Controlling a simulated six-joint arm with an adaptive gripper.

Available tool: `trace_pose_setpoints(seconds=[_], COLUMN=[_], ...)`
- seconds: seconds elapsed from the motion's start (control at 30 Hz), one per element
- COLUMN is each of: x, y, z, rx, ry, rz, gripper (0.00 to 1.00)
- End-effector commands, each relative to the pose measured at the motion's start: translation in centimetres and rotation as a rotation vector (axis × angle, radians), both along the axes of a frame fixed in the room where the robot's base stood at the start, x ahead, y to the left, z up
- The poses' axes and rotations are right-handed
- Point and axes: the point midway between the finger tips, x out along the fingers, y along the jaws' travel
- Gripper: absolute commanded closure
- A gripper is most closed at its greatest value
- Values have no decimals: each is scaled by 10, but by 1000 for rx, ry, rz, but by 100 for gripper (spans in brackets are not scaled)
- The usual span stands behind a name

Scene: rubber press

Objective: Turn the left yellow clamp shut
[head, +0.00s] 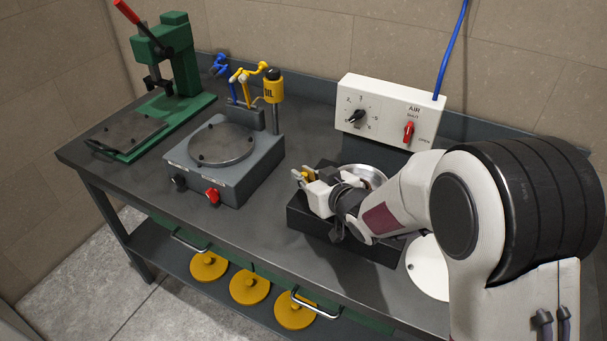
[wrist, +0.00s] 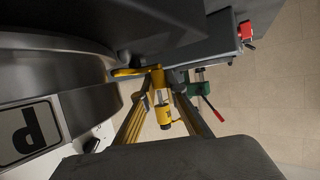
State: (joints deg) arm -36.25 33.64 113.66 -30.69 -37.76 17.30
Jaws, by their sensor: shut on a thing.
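The left yellow clamp (head: 309,174) shows at the left end of a black block, partly hidden by my gripper. My gripper (head: 301,181) reaches it from the right side of the head view and is shut on it. In the wrist view the yellow clamp (wrist: 156,77) lies between my fingertips (wrist: 162,88), with a yellow arm pointing left towards a round metal body (wrist: 95,95). The head view shows a round metal dish (head: 372,174) on the black block (head: 345,240). How far the clamp is turned cannot be told.
A grey hotplate (head: 222,172) with a red knob stands left of the black block. A white air panel (head: 390,110) stands at the back. Bare bench (head: 255,222) lies in front of the hotplate.

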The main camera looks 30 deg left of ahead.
Motion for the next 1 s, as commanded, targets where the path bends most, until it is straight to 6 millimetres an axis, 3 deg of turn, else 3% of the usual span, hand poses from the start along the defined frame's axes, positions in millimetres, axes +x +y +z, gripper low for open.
trace_pose_setpoints(seconds=[1.0], x=[0], y=[-7], z=[5], rx=[6], ry=[-6], rz=[230], gripper=[100])
